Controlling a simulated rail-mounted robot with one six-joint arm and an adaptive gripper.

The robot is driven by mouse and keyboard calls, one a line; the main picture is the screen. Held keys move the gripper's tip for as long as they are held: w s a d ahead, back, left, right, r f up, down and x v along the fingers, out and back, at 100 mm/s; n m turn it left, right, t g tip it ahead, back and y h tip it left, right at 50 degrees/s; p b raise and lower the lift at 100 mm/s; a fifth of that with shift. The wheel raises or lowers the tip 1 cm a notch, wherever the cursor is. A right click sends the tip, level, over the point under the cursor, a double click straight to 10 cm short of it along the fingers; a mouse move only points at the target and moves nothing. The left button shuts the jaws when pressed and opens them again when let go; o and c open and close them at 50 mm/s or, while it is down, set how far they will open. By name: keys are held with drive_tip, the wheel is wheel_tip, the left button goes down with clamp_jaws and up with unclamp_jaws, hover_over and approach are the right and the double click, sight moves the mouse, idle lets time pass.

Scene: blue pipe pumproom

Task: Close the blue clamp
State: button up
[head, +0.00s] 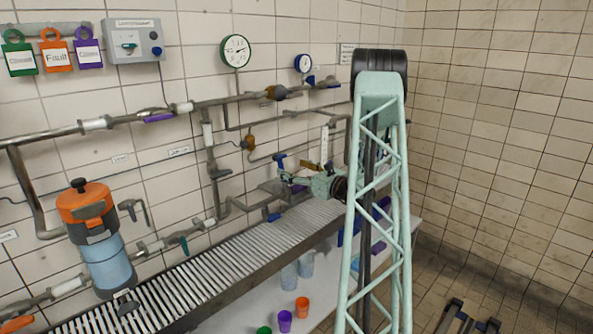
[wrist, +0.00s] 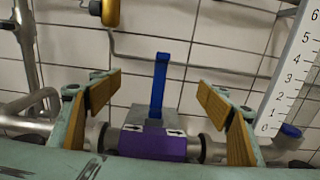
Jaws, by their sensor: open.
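A blue lever (wrist: 159,85), apparently the blue clamp, stands upright on a grey block in the wrist view. Below it is a purple body (wrist: 152,143) with small arrow labels, set on a grey pipe. My gripper (wrist: 157,88) is open, with one tan-padded finger on each side of the lever. A gap shows on both sides, and nothing is held. In the head view my gripper (head: 287,180) is at the wall piping, close to a blue lever (head: 279,160). The clamp's lower body is mostly hidden there.
A white numbered scale (wrist: 293,70) and a blue-capped fitting (wrist: 290,131) stand right of my gripper. A brass part (wrist: 110,12) hangs at upper left. A grated bench (head: 215,277) runs below the pipes. Cups stand on a lower shelf. An orange-topped canister (head: 108,262) is far left.

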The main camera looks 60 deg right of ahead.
sight(281, 162)
drive_tip(key=shift+p+x, duration=0.5)
drive_tip(key=shift+x, duration=3.25)
drive_tip(key=c, duration=2.2)
drive_tip(key=shift+o, duration=0.3)
drive_tip(key=shift+s+r, duration=0.1)
drive_tip(key=shift+s, duration=0.1)
drive_tip(key=shift+s+a+r, duration=0.15)
drive_tip(key=shift+s, duration=0.45)
drive_tip(key=shift+s+a+r, duration=0.15)
drive_tip(key=shift+s+r, duration=0.05)
drive_tip(key=shift+s, duration=0.35)
drive_tip(key=shift+s, duration=0.1)
